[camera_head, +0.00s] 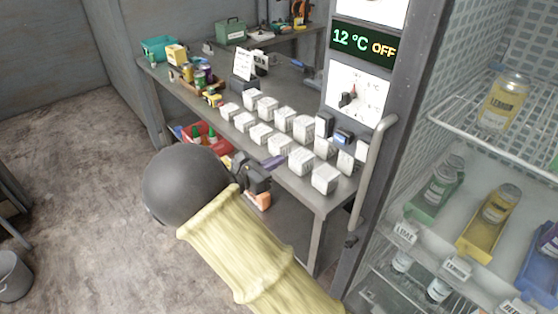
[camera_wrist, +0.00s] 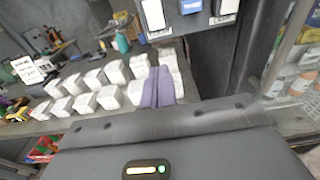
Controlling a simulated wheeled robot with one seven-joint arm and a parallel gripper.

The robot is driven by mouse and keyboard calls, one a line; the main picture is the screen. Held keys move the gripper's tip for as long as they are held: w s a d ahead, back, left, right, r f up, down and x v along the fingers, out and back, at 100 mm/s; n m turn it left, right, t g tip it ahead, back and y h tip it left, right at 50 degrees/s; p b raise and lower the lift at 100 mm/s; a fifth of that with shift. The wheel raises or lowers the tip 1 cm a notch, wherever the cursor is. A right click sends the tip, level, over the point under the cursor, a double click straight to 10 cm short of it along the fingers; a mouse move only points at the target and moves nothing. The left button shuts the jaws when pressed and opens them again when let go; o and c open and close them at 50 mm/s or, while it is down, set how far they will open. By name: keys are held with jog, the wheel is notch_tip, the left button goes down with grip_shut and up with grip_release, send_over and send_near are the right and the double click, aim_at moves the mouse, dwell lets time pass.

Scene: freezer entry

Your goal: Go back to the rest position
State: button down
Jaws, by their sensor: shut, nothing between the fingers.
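My gripper (camera_head: 274,163) is in front of the workbench's near edge, below and beside the white blocks. Its purple fingers also show in the wrist view (camera_wrist: 158,86), closed together with nothing between them. My arm, in a yellow sleeve with a dark round joint, reaches up from the bottom of the head view. White blocks (camera_head: 304,127) stand in rows on the grey workbench (camera_head: 338,192); whether the fingers touch any of them I cannot tell.
The freezer's inside shows at right: a lemon jar (camera_head: 503,98) on the wire shelf (camera_head: 462,122), with green, yellow and blue trays below. A panel (camera_head: 362,44) reads 12 °C OFF. A vertical handle (camera_head: 371,170) stands near my arm. The floor (camera_head: 75,165) at left is mostly clear.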

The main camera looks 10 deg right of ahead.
jog(key=s+d+f+m+g+y, duration=0.55)
jog(key=s+d+m+g, duration=0.3)
jog(key=s+d, duration=0.25)
jog(key=s+r+m+t+y, duration=0.1)
jog(key=s+m+y, duration=0.7)
jog(key=m, duration=0.8)
jog(key=s, duration=0.3)
jog(key=shift+s+a, duration=0.15)
jog(key=shift+a, duration=0.15)
jog(key=shift+m+y, duration=0.25)
